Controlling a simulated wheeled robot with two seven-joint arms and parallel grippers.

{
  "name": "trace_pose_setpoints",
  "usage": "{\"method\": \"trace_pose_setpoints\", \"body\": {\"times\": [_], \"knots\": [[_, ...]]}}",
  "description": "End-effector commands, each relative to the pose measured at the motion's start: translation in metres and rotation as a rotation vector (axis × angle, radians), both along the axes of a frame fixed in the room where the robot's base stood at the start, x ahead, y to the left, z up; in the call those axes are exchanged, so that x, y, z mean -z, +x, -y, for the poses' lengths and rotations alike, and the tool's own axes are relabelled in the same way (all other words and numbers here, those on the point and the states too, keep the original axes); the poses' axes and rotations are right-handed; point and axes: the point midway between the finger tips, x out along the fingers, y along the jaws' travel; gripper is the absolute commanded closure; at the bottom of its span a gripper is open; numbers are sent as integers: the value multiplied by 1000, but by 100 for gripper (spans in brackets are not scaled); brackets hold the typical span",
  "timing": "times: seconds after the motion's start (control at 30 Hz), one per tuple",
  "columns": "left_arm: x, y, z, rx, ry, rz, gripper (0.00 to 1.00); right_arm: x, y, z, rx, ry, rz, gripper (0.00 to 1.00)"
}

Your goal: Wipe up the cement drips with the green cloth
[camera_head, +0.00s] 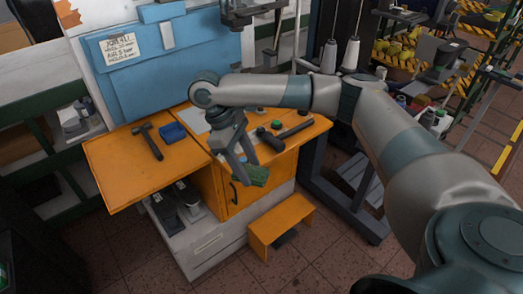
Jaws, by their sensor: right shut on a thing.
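My right gripper (246,164) is shut on the green cloth (256,176). It holds the cloth near the front edge of the orange workbench (115,178), in front of the orange cabinet door (240,192). I cannot tell whether the cloth touches the bench edge. I cannot make out any cement drips on the bench top; part of the top is hidden behind my right arm and gripper. My left gripper is not in view.
A hammer (149,141) and a blue block-like item (173,131) lie on the bench's left half. A dark-headed tool (270,139) and a small green-topped item (276,124) are on the right half. A low orange stool (282,225) stands in front.

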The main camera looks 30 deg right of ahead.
Motion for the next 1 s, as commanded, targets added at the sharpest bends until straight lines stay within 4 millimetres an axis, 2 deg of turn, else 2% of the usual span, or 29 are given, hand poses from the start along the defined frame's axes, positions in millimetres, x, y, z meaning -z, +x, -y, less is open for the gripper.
{"method": "trace_pose_setpoints", "body": {"times": [0.2,0.5,0.7,1.0], "knots": [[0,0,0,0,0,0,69,-8,-34,-44,277,1,1,70],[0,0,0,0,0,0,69,-20,-76,-83,581,0,2,70],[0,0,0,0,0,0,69,-23,-87,-91,655,0,2,70],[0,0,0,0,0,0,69,-23,-87,-92,662,-2,3,70]]}}
